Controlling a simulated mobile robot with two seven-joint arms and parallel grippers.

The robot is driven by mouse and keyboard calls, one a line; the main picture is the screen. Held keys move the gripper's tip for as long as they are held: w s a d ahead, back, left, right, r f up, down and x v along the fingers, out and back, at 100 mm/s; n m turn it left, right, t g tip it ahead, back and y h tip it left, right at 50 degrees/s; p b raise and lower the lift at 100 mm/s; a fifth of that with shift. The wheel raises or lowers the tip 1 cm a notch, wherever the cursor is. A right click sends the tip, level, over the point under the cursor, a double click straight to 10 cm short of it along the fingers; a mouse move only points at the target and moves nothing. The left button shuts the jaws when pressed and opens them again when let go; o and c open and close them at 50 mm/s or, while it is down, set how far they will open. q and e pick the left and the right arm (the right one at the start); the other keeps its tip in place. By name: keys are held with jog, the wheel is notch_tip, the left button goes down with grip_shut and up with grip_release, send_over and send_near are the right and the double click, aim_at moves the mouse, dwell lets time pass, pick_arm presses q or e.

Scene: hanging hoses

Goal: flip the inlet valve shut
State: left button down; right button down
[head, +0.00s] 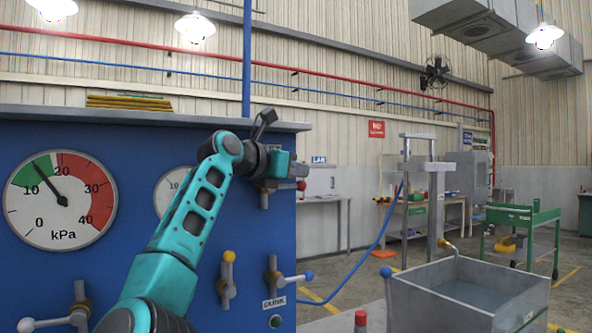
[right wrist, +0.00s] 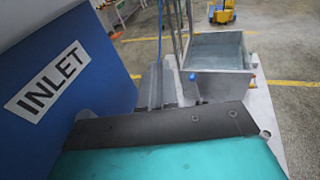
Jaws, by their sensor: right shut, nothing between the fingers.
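A white INLET label (right wrist: 48,81) shows on the blue panel in the right wrist view; the inlet valve itself is not visible there. In the head view, a valve lever with a red knob (head: 301,185) stands out at the panel's upper right edge, pointing right. Its label is hidden, and it is partly behind my right gripper (head: 282,165). My teal right arm reaches up across the panel, and the gripper is shut and empty close by the red-knobbed lever. I cannot tell whether they touch. My left gripper is out of view.
The blue panel (head: 150,135) also carries a kPa gauge (head: 60,201), a yellow-knobbed valve (head: 228,275) and a blue-knobbed DRAIN valve (head: 290,278). A grey water tank (head: 470,290) stands right of it, with a blue hose (head: 375,245) between. A green cart (head: 520,230) is farther back.

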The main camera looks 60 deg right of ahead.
dwell(0.3)
jog(key=b+v, duration=0.1)
jog(key=v, duration=1.2)
dwell(0.3)
